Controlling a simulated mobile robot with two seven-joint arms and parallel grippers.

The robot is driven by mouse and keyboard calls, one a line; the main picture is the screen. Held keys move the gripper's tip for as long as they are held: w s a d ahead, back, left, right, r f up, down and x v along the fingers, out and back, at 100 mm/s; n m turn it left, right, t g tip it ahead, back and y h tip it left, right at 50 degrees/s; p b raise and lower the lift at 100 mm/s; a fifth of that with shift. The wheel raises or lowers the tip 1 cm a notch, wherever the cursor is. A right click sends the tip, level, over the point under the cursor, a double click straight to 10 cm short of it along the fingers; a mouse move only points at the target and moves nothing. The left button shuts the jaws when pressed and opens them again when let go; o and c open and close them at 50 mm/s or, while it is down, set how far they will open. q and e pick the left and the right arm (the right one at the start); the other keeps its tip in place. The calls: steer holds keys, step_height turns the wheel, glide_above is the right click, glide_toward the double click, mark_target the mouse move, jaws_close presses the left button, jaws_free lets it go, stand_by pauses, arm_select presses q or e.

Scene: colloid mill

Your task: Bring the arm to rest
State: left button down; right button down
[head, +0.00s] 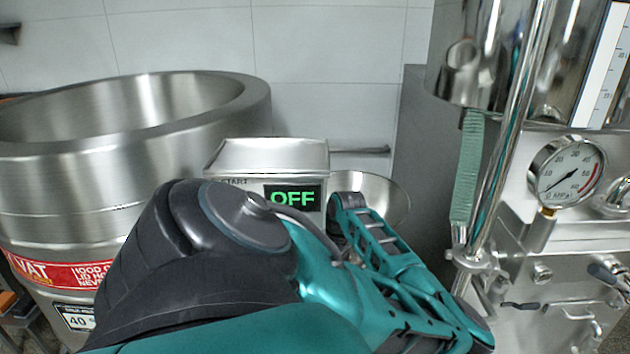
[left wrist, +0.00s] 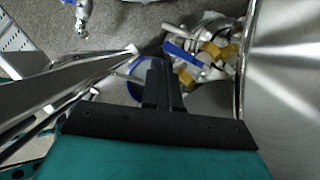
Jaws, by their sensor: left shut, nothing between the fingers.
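My left arm comes in from the lower left in the head view and crosses the lower middle, in front of a steel control box with a green OFF display (head: 292,198). In that view I cannot make out its fingertips. In the left wrist view my left gripper (left wrist: 159,68) is shut and empty. Its dark fingers point toward a blue-rimmed container and clutter, and the gap to them cannot be told. My right gripper is not in view.
A large open steel vat (head: 60,178) with a red label stands at the left. A steel machine with a pressure gauge (head: 567,171) and a slanted pipe (head: 512,120) stands at the right. In the left wrist view, a blue-rimmed container (left wrist: 134,88) and a curved steel wall (left wrist: 285,80) flank the gripper.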

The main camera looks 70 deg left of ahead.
arm_select(q)
steer(key=shift+w+d+r, duration=0.1)
steer(key=shift+d+r, duration=0.05)
steer(key=shift+r, duration=0.2)
stand_by(0.4)
